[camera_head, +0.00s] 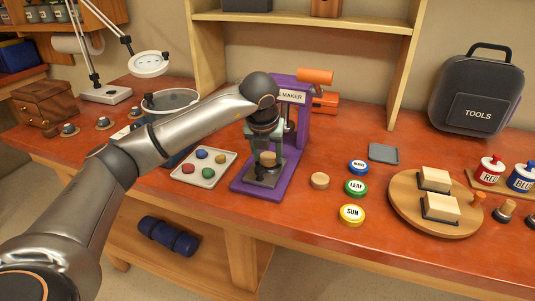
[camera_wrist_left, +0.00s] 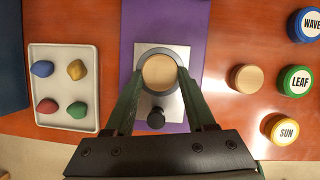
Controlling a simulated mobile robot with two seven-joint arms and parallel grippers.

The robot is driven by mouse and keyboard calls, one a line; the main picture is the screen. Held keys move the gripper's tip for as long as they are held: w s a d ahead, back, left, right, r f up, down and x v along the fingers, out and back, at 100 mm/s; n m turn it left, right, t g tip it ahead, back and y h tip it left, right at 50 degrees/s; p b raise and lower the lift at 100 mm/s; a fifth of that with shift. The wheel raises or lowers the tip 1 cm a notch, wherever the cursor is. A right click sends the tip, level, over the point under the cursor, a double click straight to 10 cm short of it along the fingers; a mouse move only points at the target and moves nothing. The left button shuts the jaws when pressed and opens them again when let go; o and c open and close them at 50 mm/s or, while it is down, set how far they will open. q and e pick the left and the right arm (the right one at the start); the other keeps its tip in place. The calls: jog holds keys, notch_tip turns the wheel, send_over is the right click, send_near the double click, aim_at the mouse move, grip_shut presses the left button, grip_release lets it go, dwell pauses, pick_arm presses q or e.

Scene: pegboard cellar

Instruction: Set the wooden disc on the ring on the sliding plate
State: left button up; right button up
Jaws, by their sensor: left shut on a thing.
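My left gripper (camera_head: 267,155) reaches down in front of the purple press and is shut on a pale wooden disc (camera_head: 268,159). In the left wrist view the disc (camera_wrist_left: 159,72) is between the two green fingertips (camera_wrist_left: 160,77). The dark ring (camera_wrist_left: 147,54) shows around the disc's edge, so the disc is over the ring and looks roughly centred. The grey sliding plate (camera_head: 257,178) lies under them on the purple base, with a black knob (camera_wrist_left: 156,118) at its near end. I cannot tell whether the disc touches the ring. My right gripper is not in view.
A second wooden disc (camera_head: 319,180) lies on the bench right of the press (camera_head: 297,140). Blue, green and yellow labelled discs stand beyond it. A white tray (camera_head: 204,181) of coloured pieces is at the left. A round board (camera_head: 401,206) is farther right.

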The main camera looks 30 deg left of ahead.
pick_arm(q)
jog(key=o, duration=1.4)
jog(key=shift+o, duration=0.4)
jog(key=shift+o, duration=0.4)
jog(key=shift+r+p, duration=2.55)
jog(key=shift+r, duration=1)
jog(key=shift+f, duration=0.1)
